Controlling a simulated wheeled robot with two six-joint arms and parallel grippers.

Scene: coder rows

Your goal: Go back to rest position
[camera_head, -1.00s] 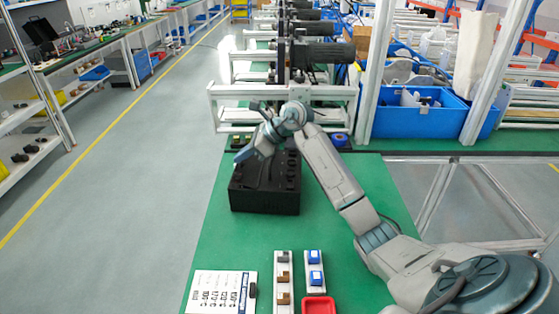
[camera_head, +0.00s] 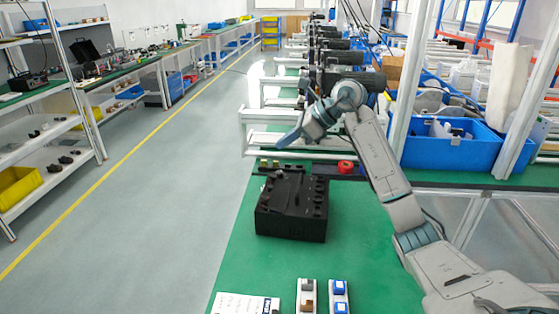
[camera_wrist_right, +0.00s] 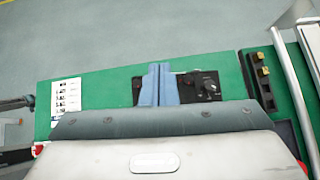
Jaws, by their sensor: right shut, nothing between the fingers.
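My right arm reaches in from the right in the head view. Its gripper (camera_head: 284,142) is up in the air behind and above the black box (camera_head: 291,222), apart from it. In the right wrist view the two blue-grey fingers (camera_wrist_right: 156,84) are together with nothing between them. The black box (camera_wrist_right: 205,87) shows partly behind the fingers there. My left gripper is not seen in the head view.
The green table (camera_head: 240,265) carries a printed sheet (camera_head: 240,304) and two white strips with brown blocks (camera_head: 307,286) and blue blocks (camera_head: 338,287). A blue bin (camera_head: 455,145) stands at the right. A grey aisle floor (camera_head: 150,220) is open at left.

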